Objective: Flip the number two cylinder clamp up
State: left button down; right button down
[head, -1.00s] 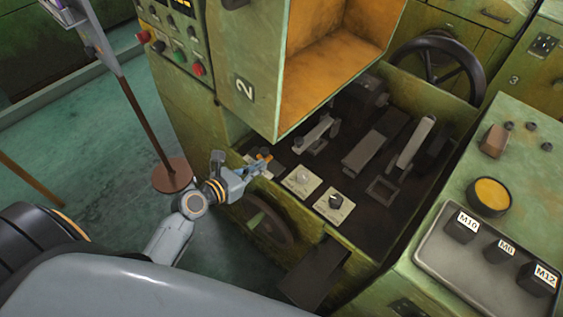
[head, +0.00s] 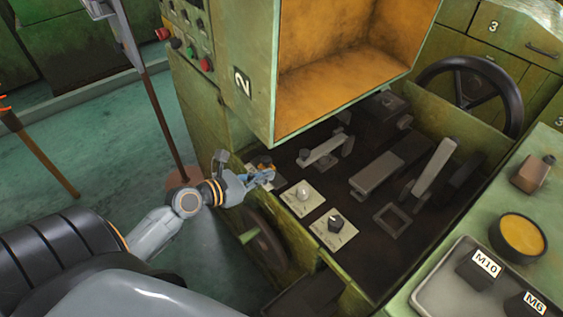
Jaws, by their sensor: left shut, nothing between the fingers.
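The green machine marked 2 (head: 242,83) stands open in the middle of the head view. Its dark bed holds several metal pieces: a slim lever-like bar (head: 325,149) at the left, a flat block (head: 377,178) in the middle and a raised, tilted bar (head: 434,168) at the right. I cannot tell which of them is the cylinder clamp. My left gripper (head: 268,177) is shut and empty at the bed's left front edge, over a small control plate it partly hides. I cannot tell if it touches the control there. My right gripper is out of view.
Two pale plates with a light knob (head: 303,192) and a dark knob (head: 335,222) sit right of the gripper. The open orange-lined hood (head: 345,85) overhangs the bed. A handwheel (head: 468,88) stands behind; a tray (head: 440,300) with labelled blocks is at lower right.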

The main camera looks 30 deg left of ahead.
aim_at(290, 176)
pick_arm(q)
jog(key=x, duration=0.9)
jog(key=shift+w+d+f, duration=0.1)
jog(key=shift+w, duration=0.2)
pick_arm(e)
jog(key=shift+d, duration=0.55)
